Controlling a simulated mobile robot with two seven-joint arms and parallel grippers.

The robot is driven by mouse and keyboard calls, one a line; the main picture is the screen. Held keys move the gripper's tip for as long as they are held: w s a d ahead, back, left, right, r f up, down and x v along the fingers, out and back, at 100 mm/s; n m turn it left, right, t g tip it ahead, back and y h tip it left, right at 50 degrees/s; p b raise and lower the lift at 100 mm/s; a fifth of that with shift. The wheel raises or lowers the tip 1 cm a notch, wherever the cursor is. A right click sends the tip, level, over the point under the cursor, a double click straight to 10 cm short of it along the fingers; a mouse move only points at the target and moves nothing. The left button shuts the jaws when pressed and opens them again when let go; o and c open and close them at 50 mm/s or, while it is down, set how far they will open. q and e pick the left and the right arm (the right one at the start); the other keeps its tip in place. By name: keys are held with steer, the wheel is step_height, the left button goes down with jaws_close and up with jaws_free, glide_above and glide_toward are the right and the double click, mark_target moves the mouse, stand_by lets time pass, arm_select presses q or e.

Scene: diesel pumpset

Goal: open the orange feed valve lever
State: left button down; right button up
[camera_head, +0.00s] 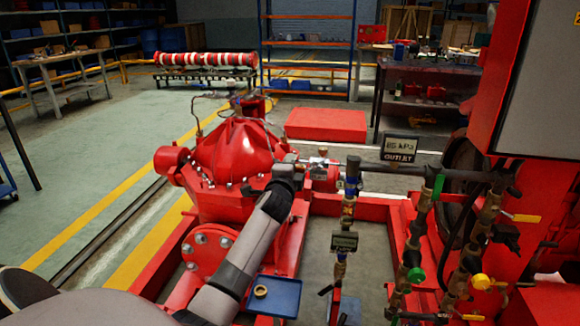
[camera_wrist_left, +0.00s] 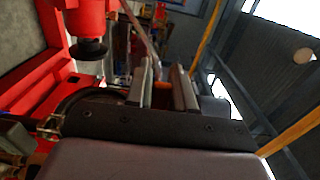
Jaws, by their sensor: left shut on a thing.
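My left arm reaches in from the lower left of the head view. Its gripper (camera_head: 292,162) is at the pipework just right of the big red pump casing (camera_head: 235,155). In the left wrist view the two fingers (camera_wrist_left: 164,72) stand nearly parallel with a narrow gap. A small orange piece, apparently the feed valve lever (camera_wrist_left: 163,112), shows low between them. In the head view the gripper and wrist hide most of this lever, so its angle cannot be told. My right gripper is in neither view.
A horizontal pipe with an outlet display (camera_head: 399,148) runs right of the gripper. Vertical valve pipes, one with a yellow handle (camera_head: 481,282), stand at right beside a red cabinet. A blue tray (camera_head: 274,297) lies below my forearm. Open floor lies at left.

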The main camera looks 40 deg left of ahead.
arm_select(q)
steer(key=c, duration=1.1)
jaws_free()
steer(key=shift+f, duration=0.1)
steer(key=shift+o, duration=0.2)
steer(key=shift+s, duration=0.1)
steer(key=v, duration=0.7)
steer(key=shift+p, duration=0.4)
steer(key=s+d+f+n+g+h+p, duration=0.1)
steer(key=s+d+f+n+h+p, duration=0.1)
steer(key=s+d+f, duration=0.4)
steer(key=s+d+f+n+g+h+p, duration=0.2)
steer(key=s+d+f+h, duration=0.4)
steer(key=s+d, duration=0.5)
steer(key=s+d+f+n+g+h+p, duration=0.1)
steer(key=s+d+f+n+h+p, duration=0.2)
steer(key=s+d, duration=0.6)
step_height(320, 180, down, 4)
steer(key=shift+d+r+n+g+h+p, duration=0.3)
steer(key=shift+d+n+g+h, duration=0.15)
steer(key=shift+n, duration=0.65)
